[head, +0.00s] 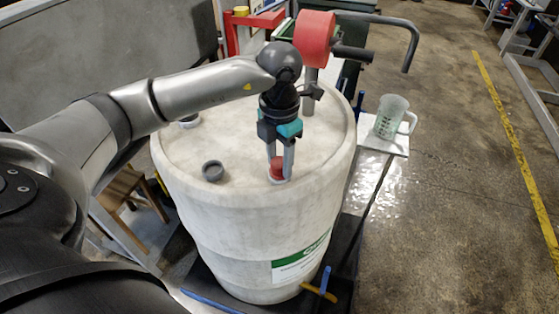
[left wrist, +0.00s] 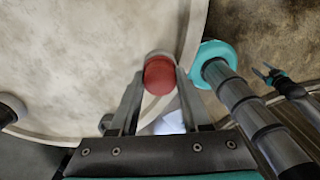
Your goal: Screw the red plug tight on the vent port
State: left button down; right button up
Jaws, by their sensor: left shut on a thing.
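The red plug (head: 277,168) is between the fingertips of my left gripper (head: 279,172), near the front edge of the white drum's top (head: 235,150). The gripper points straight down and is shut on the plug. The left wrist view shows the red plug (left wrist: 159,76) between both fingers. A pale ring, probably the vent port (head: 278,181), shows just under the plug. The plug hides most of it, so I cannot tell how far the plug is seated. My right gripper is not clearly visible; a small dark forked shape with teal parts in the left wrist view may be it.
A red-bodied pump (head: 314,38) with a grey crank rises behind my gripper. A measuring jug (head: 391,117) stands on a small shelf at right. Open floor lies farther right.

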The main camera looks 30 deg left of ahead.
pick_arm(q)
jog(key=m+b, duration=0.1)
jog(key=m, duration=0.2)
jog(key=shift+f+b, duration=0.1)
jog(key=shift+b, duration=0.25)
jog(key=shift+m+b, duration=0.3)
jog(key=shift+m, duration=0.8)
jog(key=shift+c, duration=1.4)
grip_release()
jog(key=shift+c, duration=0.4)
